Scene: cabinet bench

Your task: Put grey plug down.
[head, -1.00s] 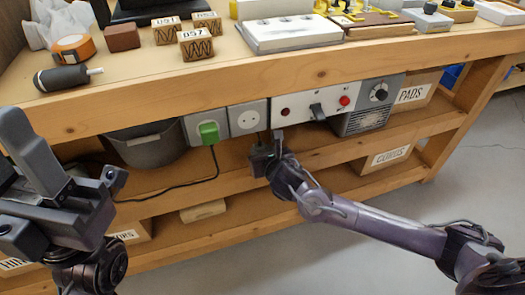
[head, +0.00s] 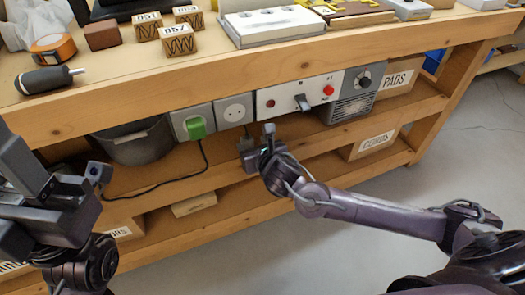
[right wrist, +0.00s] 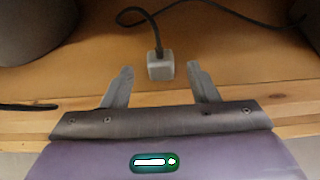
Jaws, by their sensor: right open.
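The grey plug (right wrist: 160,66) is a small pale block with a dark cord, in the right wrist view. It appears to rest on the wooden shelf under the bench, level with my fingertips and between them, with gaps on both sides. In the head view the plug (head: 245,143) shows small beside my right gripper (head: 257,146), below the sockets. My right gripper is open, its two fingers spread in the right wrist view (right wrist: 160,76). My left gripper (head: 55,165) is at the left edge of the head view, away from the plug; its jaw state is unclear.
A green plug (head: 196,127) sits in the left socket; the white socket (head: 235,111) beside it is empty. A switch panel (head: 300,97) is to the right. A dark grey bin (head: 135,144) stands on the shelf at left, a "CORKS" box (head: 375,142) at right.

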